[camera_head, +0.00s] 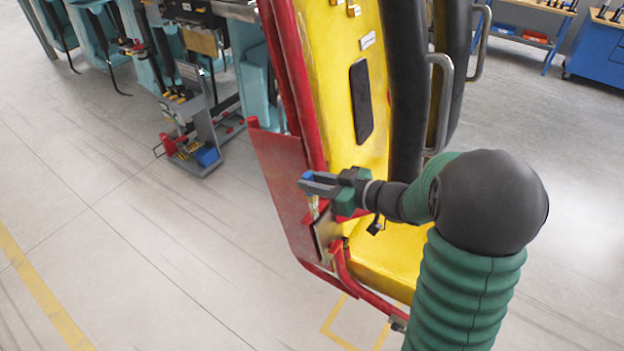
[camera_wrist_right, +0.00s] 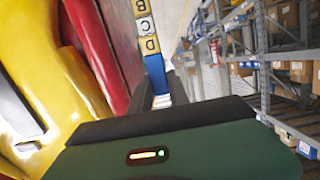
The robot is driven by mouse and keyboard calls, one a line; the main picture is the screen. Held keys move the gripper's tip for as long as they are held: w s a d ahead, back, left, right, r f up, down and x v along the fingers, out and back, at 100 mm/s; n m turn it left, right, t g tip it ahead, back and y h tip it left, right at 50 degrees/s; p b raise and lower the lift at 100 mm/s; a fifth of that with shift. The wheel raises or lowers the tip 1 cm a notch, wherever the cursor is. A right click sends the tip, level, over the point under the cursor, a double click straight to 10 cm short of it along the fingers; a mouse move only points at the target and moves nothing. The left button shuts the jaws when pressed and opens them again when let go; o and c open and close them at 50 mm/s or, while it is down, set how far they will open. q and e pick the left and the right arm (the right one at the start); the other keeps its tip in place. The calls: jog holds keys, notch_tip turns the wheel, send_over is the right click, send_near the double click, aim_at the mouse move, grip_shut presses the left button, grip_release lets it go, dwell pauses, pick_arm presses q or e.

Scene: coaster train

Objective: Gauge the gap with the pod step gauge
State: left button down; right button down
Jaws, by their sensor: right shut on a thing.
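My right gripper (camera_head: 318,184) is in front of the red and yellow pod (camera_head: 352,90), its fingers pointing left. It is shut on the step gauge, whose blue part (camera_head: 307,175) shows at the fingertips. In the right wrist view the blue part of the gauge (camera_wrist_right: 156,74) leads to pale steps lettered D, C and B (camera_wrist_right: 146,26). The steps run close along the pod's red edge (camera_wrist_right: 95,45). I cannot tell whether they touch it or sit in a gap. The gripper hides part of the gauge. My left gripper is not in view.
A dark red panel (camera_head: 285,170) stands out at the pod's lower left. Black padded bars (camera_head: 403,90) with grey handles rise on its right. A grey stand with small parts (camera_head: 200,145) is at left. Shelving (camera_wrist_right: 262,60) stands in the right wrist view. Open floor (camera_head: 130,230) lies left.

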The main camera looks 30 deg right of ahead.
aim_at(315, 197)
jog(key=shift+s+d+f+b, duration=0.15)
jog(key=shift+f+b, duration=0.3)
jog(key=shift+f, duration=0.25)
jog(key=shift+s+a+f+b, duration=0.1)
jog(key=shift+f+b, duration=0.35)
jog(key=shift+f, duration=0.2)
dwell(1.2)
jog(key=shift+r+p, duration=0.15)
jog(key=shift+p, duration=0.15)
dwell(0.3)
jog(key=shift+w, duration=0.2)
dwell(0.8)
jog(key=shift+s+d+f+b, duration=0.15)
jog(key=shift+f+b, duration=0.25)
jog(key=shift+f, duration=0.25)
jog(key=shift+s+a+f+b, duration=0.15)
jog(key=shift+f+b, duration=0.2)
jog(key=shift+f, duration=0.3)
dwell(1.2)
jog(key=shift+r+p, duration=0.15)
jog(key=shift+p, duration=0.2)
dwell(1.0)
